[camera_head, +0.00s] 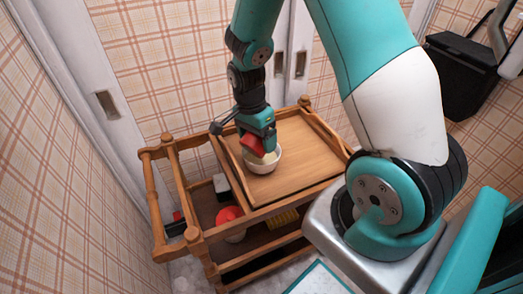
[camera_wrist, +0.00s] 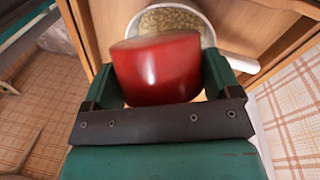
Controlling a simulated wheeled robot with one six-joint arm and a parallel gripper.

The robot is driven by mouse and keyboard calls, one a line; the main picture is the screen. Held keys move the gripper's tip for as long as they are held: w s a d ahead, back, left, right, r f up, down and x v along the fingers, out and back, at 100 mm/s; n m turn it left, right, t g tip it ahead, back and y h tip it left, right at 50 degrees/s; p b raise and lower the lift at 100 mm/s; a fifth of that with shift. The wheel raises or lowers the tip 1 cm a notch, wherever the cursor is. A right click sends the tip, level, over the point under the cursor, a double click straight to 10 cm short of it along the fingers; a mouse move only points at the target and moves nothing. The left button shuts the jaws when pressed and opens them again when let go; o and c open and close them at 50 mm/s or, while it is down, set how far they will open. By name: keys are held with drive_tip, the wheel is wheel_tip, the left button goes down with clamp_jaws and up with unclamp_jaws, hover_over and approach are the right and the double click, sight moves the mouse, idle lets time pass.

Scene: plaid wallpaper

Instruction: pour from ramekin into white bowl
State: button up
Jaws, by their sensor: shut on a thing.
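The ramekin is red and glossy; in the wrist view the ramekin (camera_wrist: 157,68) sits between the jaws of my gripper (camera_wrist: 165,85), which is shut on it. In the head view the red ramekin (camera_head: 254,145) shows just below my gripper (camera_head: 259,136), close over the bowl and seemingly tilted. The white bowl (camera_head: 264,167) stands on the cart's top board, below the ramekin. In the wrist view the bowl (camera_wrist: 208,36) lies beyond the ramekin and holds pale grainy stuff. The inside of the ramekin is hidden.
The wooden cart (camera_head: 298,180) has a raised rim and a lower shelf with a red-topped item (camera_head: 230,215) and other things. The right part of its top board is clear. A white handle-like piece (camera_wrist: 243,64) shows beside the bowl. A black bin (camera_head: 465,75) hangs at the right.

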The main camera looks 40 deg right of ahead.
drive_tip(key=shift+d+r+y, duration=0.1)
drive_tip(key=shift+d+y, duration=0.05)
drive_tip(key=shift+y, duration=0.35)
idle(0.5)
drive_tip(key=shift+d+r+y+p, duration=0.1)
drive_tip(key=shift+r+y+p, duration=0.1)
drive_tip(key=shift+y+p, duration=0.7)
idle(0.3)
drive_tip(key=shift+w+d+r+g+y+p, duration=0.1)
drive_tip(key=shift+d+g+y+p, duration=0.3)
drive_tip(key=shift+y+p, duration=0.5)
idle(0.4)
drive_tip(key=shift+d+y+p, duration=0.35)
drive_tip(key=shift+y+p, duration=0.55)
drive_tip(key=shift+p, duration=0.15)
idle(0.4)
drive_tip(key=shift+w+d+g, duration=0.1)
drive_tip(key=shift+g, duration=0.2)
drive_tip(key=shift+n+y, duration=0.3)
drive_tip(key=shift+d+y+p, duration=0.2)
drive_tip(key=shift+y+p, duration=0.2)
drive_tip(key=shift+p, duration=0.15)
